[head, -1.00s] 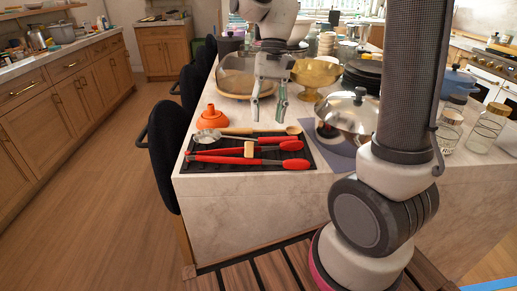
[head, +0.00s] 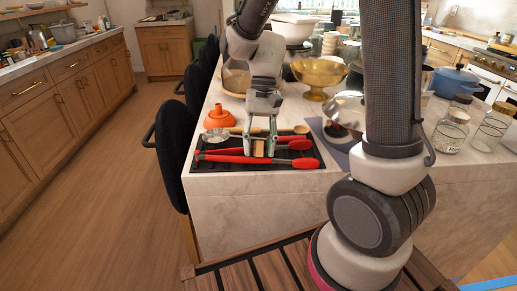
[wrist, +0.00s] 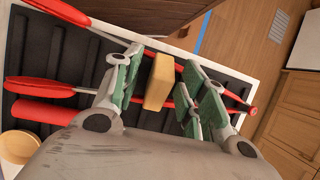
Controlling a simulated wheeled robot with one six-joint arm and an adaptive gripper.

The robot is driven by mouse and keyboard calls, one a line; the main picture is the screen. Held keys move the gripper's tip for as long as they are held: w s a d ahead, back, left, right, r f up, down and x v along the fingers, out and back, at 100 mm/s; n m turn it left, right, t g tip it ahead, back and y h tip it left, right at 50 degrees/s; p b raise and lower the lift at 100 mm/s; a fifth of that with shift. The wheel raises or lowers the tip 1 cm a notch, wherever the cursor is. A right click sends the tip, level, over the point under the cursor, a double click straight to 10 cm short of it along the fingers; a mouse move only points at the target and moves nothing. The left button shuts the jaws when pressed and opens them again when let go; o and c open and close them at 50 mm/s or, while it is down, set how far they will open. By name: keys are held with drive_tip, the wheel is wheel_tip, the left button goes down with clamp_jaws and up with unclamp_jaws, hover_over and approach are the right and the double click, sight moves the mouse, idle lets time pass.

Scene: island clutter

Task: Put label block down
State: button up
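The label block (head: 257,147), a small tan block, sits on the dark ribbed tray (head: 232,167) among red-handled tongs (head: 228,159). The block also shows in the wrist view (wrist: 160,82), over a red bar of the tongs; I cannot tell whether it rests on the bar or the tray. My gripper (head: 258,152) points down over the tray, one finger on each side of the block. In the wrist view my gripper (wrist: 158,88) is open, with a gap between the block and each green-padded finger.
An orange funnel (head: 219,116) and a wooden spoon (head: 301,130) lie near the tray's far side. A gold bowl (head: 319,76) stands behind. Glass jars (head: 452,129) stand on the right. The tray lies close to the island's near left corner, beside a black chair (head: 176,149).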

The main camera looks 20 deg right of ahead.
clamp_jaws()
drive_tip(key=shift+r, duration=0.1)
